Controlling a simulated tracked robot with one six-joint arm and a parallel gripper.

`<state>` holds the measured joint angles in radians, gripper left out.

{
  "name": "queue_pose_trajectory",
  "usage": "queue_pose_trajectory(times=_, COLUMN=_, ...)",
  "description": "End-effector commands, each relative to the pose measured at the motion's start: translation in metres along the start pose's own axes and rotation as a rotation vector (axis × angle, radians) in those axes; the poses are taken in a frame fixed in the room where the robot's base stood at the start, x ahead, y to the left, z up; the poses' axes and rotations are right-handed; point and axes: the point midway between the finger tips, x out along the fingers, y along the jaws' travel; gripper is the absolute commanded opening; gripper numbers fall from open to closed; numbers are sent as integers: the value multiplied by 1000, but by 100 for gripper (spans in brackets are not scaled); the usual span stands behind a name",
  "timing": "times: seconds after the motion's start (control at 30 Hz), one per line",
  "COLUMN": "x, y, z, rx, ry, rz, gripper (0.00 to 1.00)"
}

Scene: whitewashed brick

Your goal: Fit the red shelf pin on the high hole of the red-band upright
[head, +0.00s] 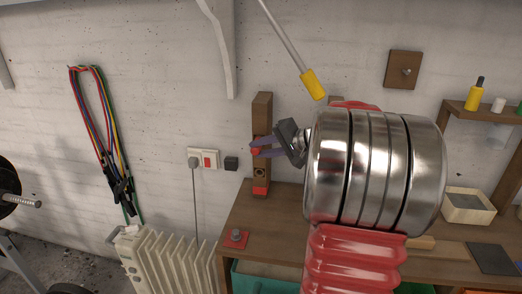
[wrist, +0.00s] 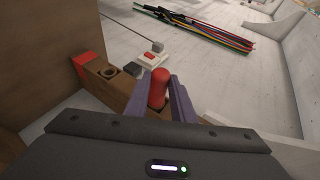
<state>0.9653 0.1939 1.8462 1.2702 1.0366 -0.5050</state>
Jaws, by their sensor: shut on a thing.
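The red shelf pin (wrist: 160,88) is between the purple fingers of my gripper (wrist: 162,98) in the wrist view. The red-band upright (head: 263,112) is a wooden post standing on the bench, with a red band (head: 260,190) near its foot. An open round hole (head: 260,172) shows just above the band; it also shows in the wrist view (wrist: 108,72). In the head view my gripper (head: 255,149) is at the upright above that hole, with a bit of red at the fingertips. The pin's inner end is hidden, so I cannot tell how far it is in any hole.
A second wooden upright (head: 335,100) is mostly hidden behind my arm. A red square pad (head: 236,238) with a grey knob lies on the bench (head: 262,222). A wall socket (head: 203,158) and a black box (head: 231,163) are left of the upright.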

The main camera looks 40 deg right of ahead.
Motion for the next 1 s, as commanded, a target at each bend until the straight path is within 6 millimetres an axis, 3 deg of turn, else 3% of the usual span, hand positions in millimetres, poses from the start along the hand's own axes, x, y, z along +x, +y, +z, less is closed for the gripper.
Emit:
queue_pose_trajectory(times=0.03, x=0, y=0, z=-1, rx=0, ry=1, rz=0, gripper=0)
queue_pose_trajectory(times=0.07, x=0, y=0, z=-1, rx=0, ry=1, rz=0, gripper=24)
queue_pose_trajectory(times=0.37, x=0, y=0, z=-1, rx=0, ry=1, rz=0, gripper=44)
queue_pose_trajectory(times=0.73, x=-5, y=0, z=-1, rx=0, ry=2, rz=0, gripper=44)
queue_pose_trajectory(times=1.0, x=-39, y=0, z=-2, rx=-1, ry=5, rz=0, gripper=44)
